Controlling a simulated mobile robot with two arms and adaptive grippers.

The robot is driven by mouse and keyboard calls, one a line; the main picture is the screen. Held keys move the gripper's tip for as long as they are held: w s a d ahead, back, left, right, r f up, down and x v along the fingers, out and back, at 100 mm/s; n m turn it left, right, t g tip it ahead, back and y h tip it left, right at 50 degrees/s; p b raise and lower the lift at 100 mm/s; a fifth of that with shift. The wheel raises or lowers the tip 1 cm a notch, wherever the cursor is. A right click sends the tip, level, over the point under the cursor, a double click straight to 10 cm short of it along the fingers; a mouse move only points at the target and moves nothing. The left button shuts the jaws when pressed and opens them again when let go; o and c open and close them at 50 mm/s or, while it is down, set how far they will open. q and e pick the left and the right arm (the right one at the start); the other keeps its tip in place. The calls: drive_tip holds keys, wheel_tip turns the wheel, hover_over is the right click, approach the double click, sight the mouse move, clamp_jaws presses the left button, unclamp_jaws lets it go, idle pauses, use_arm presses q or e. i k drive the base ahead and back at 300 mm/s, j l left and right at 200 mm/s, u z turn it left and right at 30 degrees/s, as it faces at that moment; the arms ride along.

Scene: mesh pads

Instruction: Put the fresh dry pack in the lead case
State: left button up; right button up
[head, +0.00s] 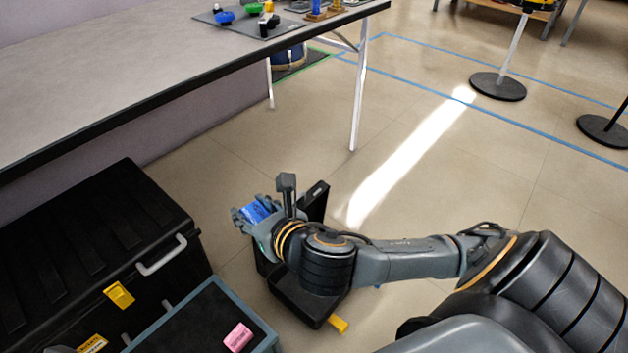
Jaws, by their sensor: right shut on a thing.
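My right gripper (246,217) is at the middle of the head view, its arm coming in from the right. It is shut on a small blue pack (258,210), partly covered by the fingers. A small black case (300,300) with a yellow latch stands on the floor below and behind my right wrist. Its raised black lid (316,199) shows beyond the wrist, and my arm hides most of its inside. The pack appears above or beside this case; I cannot tell which. I see no label naming it the lead case. My left gripper is out of view.
A pink pack (238,337) lies on a dark, blue-grey-rimmed surface (190,325) at the bottom. A large shut black case (80,250) with a grey handle stands left. A long table (150,65) runs along the upper left. The floor (420,190) beyond my arm is clear.

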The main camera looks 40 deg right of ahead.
sight(315, 296)
drive_tip(key=k+l+u, duration=0.1)
drive_tip(key=l+u, duration=0.15)
drive_tip(key=l, duration=0.3)
drive_tip(key=k+l+u, duration=0.25)
drive_tip(key=l, duration=0.25)
drive_tip(key=k+l+u, duration=0.15)
drive_tip(key=l+u, duration=0.15)
drive_tip(key=l, duration=0.2)
drive_tip(key=k+l+u, duration=0.25)
drive_tip(key=l, duration=0.2)
drive_tip(key=k+l+u, duration=0.35)
drive_tip(key=l+u, duration=0.15)
drive_tip(key=l, duration=0.15)
drive_tip(key=k+l+u, duration=0.1)
drive_tip(key=l+u, duration=0.15)
drive_tip(key=l, duration=0.15)
drive_tip(key=k+l+u, duration=0.25)
drive_tip(key=i+l+u, duration=0.2)
drive_tip(key=l, duration=0.35)
drive_tip(key=i+l+u, duration=0.1)
drive_tip(key=l, duration=0.2)
